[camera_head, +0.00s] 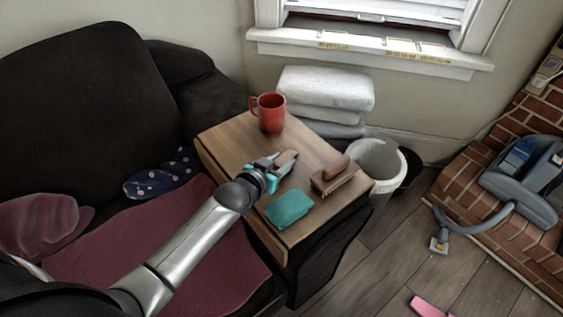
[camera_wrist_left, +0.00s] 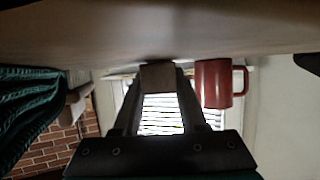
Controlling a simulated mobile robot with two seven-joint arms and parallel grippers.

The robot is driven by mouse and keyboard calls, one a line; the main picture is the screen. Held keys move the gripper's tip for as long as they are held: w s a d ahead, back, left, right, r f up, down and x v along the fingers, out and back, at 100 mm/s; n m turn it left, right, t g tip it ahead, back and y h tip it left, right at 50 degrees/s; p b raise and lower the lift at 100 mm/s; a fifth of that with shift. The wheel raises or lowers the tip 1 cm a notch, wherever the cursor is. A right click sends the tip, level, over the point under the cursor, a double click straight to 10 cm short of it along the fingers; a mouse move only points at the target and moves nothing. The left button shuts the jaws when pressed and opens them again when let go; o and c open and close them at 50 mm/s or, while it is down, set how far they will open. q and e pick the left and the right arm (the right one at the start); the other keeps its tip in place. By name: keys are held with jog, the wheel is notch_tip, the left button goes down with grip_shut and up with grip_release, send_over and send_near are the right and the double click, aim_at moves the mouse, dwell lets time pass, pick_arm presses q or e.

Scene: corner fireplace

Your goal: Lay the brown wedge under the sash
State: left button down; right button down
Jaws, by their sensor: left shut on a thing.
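My left gripper (camera_head: 277,165) is over the small wooden table, shut on the brown wedge (camera_head: 287,158). In the left wrist view the wedge (camera_wrist_left: 158,77) sits between the two fingertips, close to the tabletop; I cannot tell whether it touches the wood. The window sash (camera_head: 380,14) is at the top of the head view, above a white sill (camera_head: 375,45) with yellow-marked outlines. Behind the wedge in the left wrist view the bright window (camera_wrist_left: 160,118) shows. My right gripper is not in view.
On the table (camera_head: 222,135) are a red mug (camera_head: 270,116), a wooden brush (camera_head: 334,175) and a folded teal cloth (camera_head: 289,208). Folded white bedding (camera_head: 325,88) and a pale bin (camera_head: 374,168) stand between table and window. A dark sofa (camera_head: 80,95) is at left.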

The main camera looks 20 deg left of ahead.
pick_arm(q)
jog(key=shift+c, duration=2.2)
grip_release()
jog(key=shift+f, duration=0.1)
